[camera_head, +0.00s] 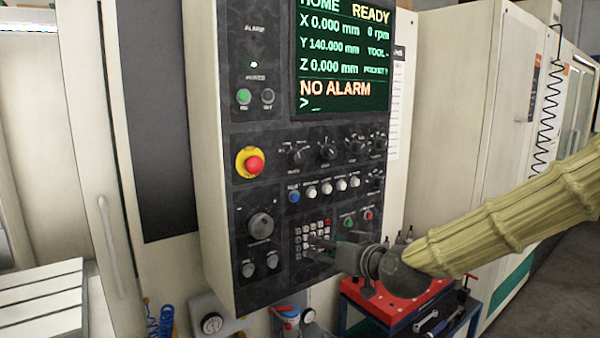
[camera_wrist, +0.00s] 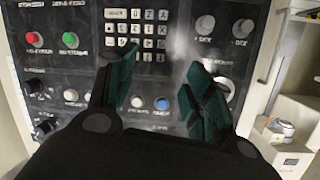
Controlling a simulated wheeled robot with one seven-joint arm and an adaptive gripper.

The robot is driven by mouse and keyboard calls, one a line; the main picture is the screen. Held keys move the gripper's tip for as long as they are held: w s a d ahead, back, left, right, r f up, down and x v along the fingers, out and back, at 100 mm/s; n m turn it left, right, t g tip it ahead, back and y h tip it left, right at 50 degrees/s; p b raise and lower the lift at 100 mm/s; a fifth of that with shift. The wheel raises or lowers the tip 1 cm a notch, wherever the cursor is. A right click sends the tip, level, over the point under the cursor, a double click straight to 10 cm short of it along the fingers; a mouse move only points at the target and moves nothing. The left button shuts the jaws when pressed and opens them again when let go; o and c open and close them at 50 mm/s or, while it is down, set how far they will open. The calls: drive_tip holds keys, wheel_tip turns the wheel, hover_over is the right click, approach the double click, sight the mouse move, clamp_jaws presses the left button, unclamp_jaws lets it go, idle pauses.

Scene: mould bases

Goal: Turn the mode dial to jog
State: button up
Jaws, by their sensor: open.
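The control panel shows a row of black dials in the head view, below the screen. The leftmost dial (camera_head: 296,155) appears to be the mode dial, but its label is too small to read surely. The screen (camera_head: 343,55) reads HOME and READY. My gripper (camera_head: 322,243) is in front of the keypad, below and right of that dial. In the wrist view my gripper (camera_wrist: 163,62) is open, its two dark green fingers apart with nothing between them. The panel appears upside down there, and I cannot make out the mode dial, probably hidden by the gripper.
A red emergency stop (camera_head: 254,164), a blue button (camera_head: 294,196) and a row of white buttons (camera_head: 327,188) are nearby. A large round knob (camera_head: 260,226) is left of the keypad (camera_head: 308,236). A red-topped tool cart (camera_head: 385,305) stands below my arm.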

sight(299, 157)
wheel_tip(299, 157, up, 19)
drive_tip(key=s+n+t+y+p, duration=0.1)
drive_tip(key=t+y+p, duration=0.1)
drive_tip(key=shift+p+x, duration=2.05)
drive_tip(key=shift+x, duration=3.45)
drive_tip(key=c, duration=1)
drive_tip(key=shift+s+a, duration=0.1)
drive_tip(key=shift+a, duration=0.1)
drive_tip(key=shift+d+n, duration=0.15)
drive_tip(key=shift+n, duration=0.15)
